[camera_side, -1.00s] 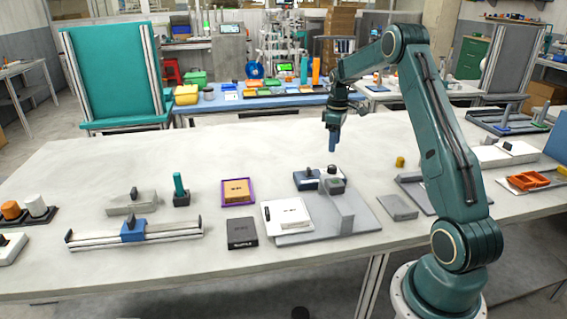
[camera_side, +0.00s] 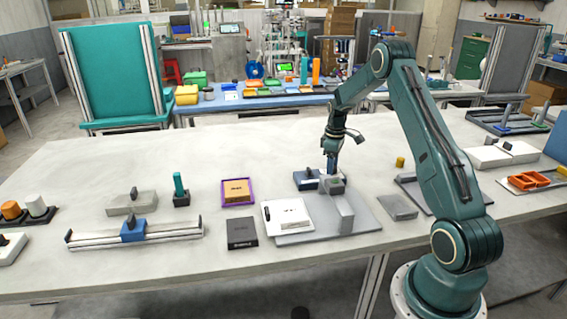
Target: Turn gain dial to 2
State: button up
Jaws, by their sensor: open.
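My gripper (camera_side: 331,171) points straight down over the right part of a dark blue box (camera_side: 302,181) near the middle of the table. Its fingertips are at the spot of a small dark knob, which they now cover, so I cannot tell whether they touch it. Another small dark knob (camera_side: 309,173) stands on the left part of the same box. Dial markings are too small to read, and I cannot tell which knob is the gain dial. The jaws are open, with the gap too small to see clearly.
A grey stand (camera_side: 345,214) on a flat plate and a white box (camera_side: 287,215) are just in front. A purple-rimmed tray (camera_side: 238,191) and a blue slider on a rail (camera_side: 133,230) lie left. A grey block (camera_side: 398,207) lies right. The table behind the box is clear.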

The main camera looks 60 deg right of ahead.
jog(key=c, duration=1)
jog(key=shift+m, duration=0.4)
jog(key=m, duration=0.7)
jog(key=shift+r+m, duration=0.1)
jog(key=shift+m, duration=0.3)
jog(key=m, duration=0.4)
jog(key=shift+m, duration=0.3)
jog(key=m, duration=0.4)
jog(key=shift+m, duration=0.3)
